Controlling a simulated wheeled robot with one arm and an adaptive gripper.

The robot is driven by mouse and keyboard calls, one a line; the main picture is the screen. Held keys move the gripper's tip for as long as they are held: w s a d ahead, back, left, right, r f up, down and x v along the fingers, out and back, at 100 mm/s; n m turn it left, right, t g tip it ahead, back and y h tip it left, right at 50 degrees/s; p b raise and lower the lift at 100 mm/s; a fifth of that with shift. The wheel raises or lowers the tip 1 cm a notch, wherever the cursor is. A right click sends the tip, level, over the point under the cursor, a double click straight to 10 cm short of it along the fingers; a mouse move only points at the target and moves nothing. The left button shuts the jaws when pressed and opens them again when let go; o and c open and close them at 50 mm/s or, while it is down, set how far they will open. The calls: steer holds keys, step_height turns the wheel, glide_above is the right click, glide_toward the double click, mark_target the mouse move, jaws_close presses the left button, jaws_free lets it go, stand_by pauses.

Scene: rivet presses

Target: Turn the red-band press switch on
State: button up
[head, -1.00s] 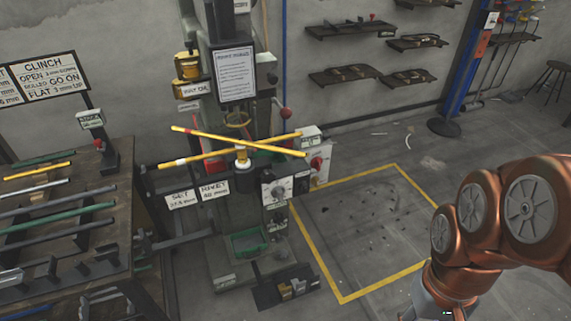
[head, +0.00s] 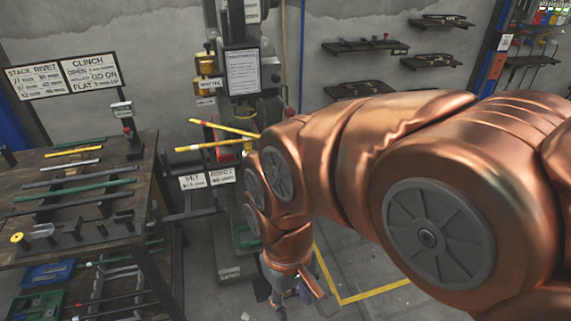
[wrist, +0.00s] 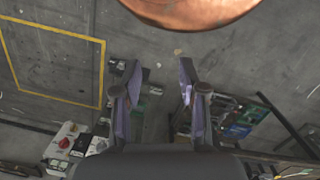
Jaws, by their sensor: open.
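The press (head: 243,78) stands against the back wall in the head view, with yellow crossed bars (head: 222,132) on it. My arm hides its right side, including the switch box. In the wrist view, a red knob (wrist: 64,143) sits on a pale box at lower left, beside a dark knob (wrist: 82,144). I cannot make out a red band now, nor the knob's setting. My gripper (wrist: 158,68) is open and empty, with its fingers apart, to the right of the red knob in the wrist view. In the head view it is low in front of the press, partly visible.
A workbench (head: 30,235) with bars and trays stands at left. Signs (head: 90,74) stand above it. Wall shelves (head: 365,45) hang at the back right. A yellow floor outline (head: 375,293) lies right of the press, and the floor inside it looks clear.

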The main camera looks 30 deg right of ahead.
steer(key=w+d+f+n+t+h+b, duration=0.1)
steer(key=w+d+f+t+h+b, duration=0.15)
steer(key=w+d+b, duration=0.4)
steer(key=w+d+f+n+t+h+b, duration=0.1)
steer(key=w+d+f+t+b, duration=0.15)
steer(key=w+d, duration=0.7)
steer(key=w+d+f+n+t+h+b, duration=0.1)
steer(key=w+d+n+t+h+b, duration=0.2)
steer(key=w+d+b, duration=0.4)
steer(key=w+d+n+t+h+b, duration=0.15)
steer(key=w+d+n+b, duration=0.3)
steer(key=d, duration=0.55)
steer(key=w+d+f+n+t+h+b, duration=0.1)
steer(key=w+d+n+h+b, duration=0.25)
steer(key=d+b, duration=0.35)
steer(key=w+d+f+n+t+y+b, duration=0.35)
steer(key=w+f+n+b, duration=0.25)
steer(key=f+n+b, duration=0.25)
steer(key=w+d+f+n+t+y+b, duration=0.2)
steer(key=w+d+f+n+t+b, duration=0.3)
steer(key=f+n+b, duration=0.35)
steer(key=w+d+n, duration=0.2)
steer(key=w, duration=0.5)
steer(key=shift+w+f+y, duration=0.3)
steer(key=shift+f, duration=0.05)
steer(key=shift+d, duration=0.1)
